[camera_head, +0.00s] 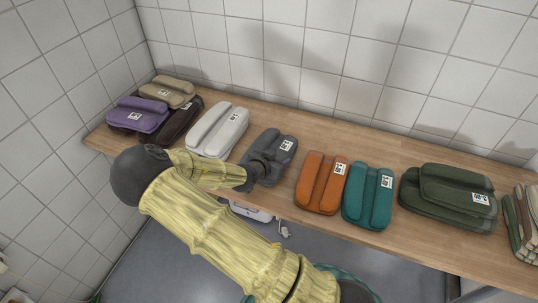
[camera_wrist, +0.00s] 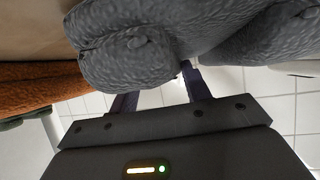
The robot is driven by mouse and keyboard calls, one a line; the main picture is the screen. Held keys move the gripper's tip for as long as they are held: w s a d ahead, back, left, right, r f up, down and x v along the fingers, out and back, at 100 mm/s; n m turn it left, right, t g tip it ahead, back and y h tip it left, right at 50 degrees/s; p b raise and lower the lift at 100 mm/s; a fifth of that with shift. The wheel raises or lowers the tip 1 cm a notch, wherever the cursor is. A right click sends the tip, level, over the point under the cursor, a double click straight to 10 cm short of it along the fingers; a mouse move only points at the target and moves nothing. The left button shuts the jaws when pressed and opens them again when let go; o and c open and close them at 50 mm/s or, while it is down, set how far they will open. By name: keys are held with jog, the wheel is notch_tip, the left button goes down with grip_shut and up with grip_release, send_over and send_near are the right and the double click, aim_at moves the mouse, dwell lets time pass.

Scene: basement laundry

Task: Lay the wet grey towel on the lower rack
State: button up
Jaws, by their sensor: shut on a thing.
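The grey towel (camera_head: 272,150), folded and with a white label, is at the front part of a wooden shelf (camera_head: 240,185), between a white and an orange towel. My gripper (camera_head: 257,172) reaches it from the front edge and is shut on its near end. In the wrist view the textured grey towel (camera_wrist: 170,40) fills the top, and the fingers (camera_wrist: 160,88) run up to its lower edge; their tips are hidden by it. I cannot tell whether the towel still touches the shelf. No lower rack can be clearly made out.
A white towel (camera_head: 217,130) lies left of the grey one; an orange towel (camera_head: 321,183) and a teal towel (camera_head: 368,195) lie close on the right. Dark green (camera_head: 447,200) and purple (camera_head: 138,115) ones lie farther out. Tiled wall stands behind; a white object (camera_head: 250,212) shows below the shelf.

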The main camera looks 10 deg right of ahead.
jog(key=shift+r, duration=0.25)
jog(key=shift+c, duration=0.8)
notch_tip(320, 180, up, 10)
jog(key=shift+f+p, duration=0.25)
jog(key=shift+p, duration=0.65)
grip_shut()
notch_tip(320, 180, up, 10)
jog(key=d+n+t+y+p, duration=0.3)
jog(key=n+y+p, duration=0.15)
jog(key=p, duration=1.35)
jog(key=s+a+r+n+y+p, duration=0.2)
jog(key=a+r+n+y+p, duration=0.2)
jog(key=p, duration=0.8)
jog(key=a+r+n, duration=0.1)
jog(key=a, duration=0.1)
jog(key=shift+s+a+t, duration=0.3)
jog(key=shift+s+t, duration=0.1)
jog(key=shift+y, duration=0.25)
